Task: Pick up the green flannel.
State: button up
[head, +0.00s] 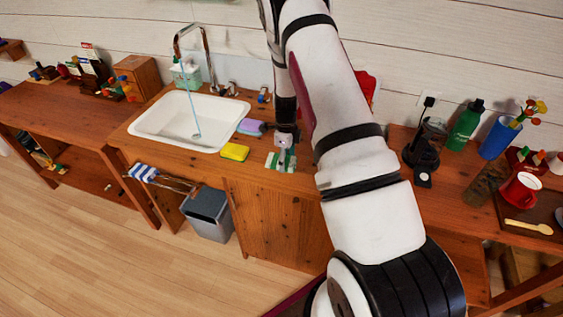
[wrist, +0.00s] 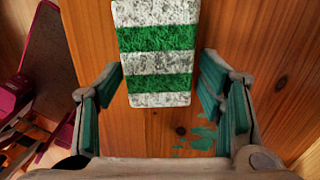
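The green flannel (head: 273,160) is a folded cloth with green and white stripes. It lies on the wooden counter near its front edge, to the right of the yellow sponge. In the wrist view the flannel (wrist: 155,50) runs from the top edge to mid-picture. My gripper (head: 286,140) is just above it in the head view and partly covers it. In the wrist view my gripper (wrist: 160,82) is open, with one green-padded finger on each side of the flannel's near end. Wood shows between the flannel and the lower part of both fingers.
A yellow sponge (head: 235,152) and a purple cloth (head: 251,127) lie left of the flannel, beside the white sink (head: 188,121). A green bottle (head: 466,125), a blue cup (head: 498,138) and a red mug (head: 519,189) stand to the right. A grey bin (head: 209,214) is below.

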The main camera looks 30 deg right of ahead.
jog(key=c, duration=0.4)
jog(key=shift+r, duration=0.1)
jog(key=shift+r, duration=0.5)
notch_tip(320, 180, up, 2)
jog(key=shift+w+b, duration=0.1)
jog(key=shift+b, duration=0.45)
jog(key=shift+s+a+r, duration=0.15)
jog(key=shift+s+r, duration=0.05)
jog(key=shift+s, duration=0.4)
jog(key=s+a, duration=0.1)
jog(key=s, duration=0.3)
jog(key=s+a+r, duration=0.1)
jog(key=s, duration=0.4)
jog(key=s+a, duration=0.2)
jog(key=s, duration=0.3)
jog(key=shift+s+r+b, duration=0.2)
jog(key=shift+b, duration=0.1)
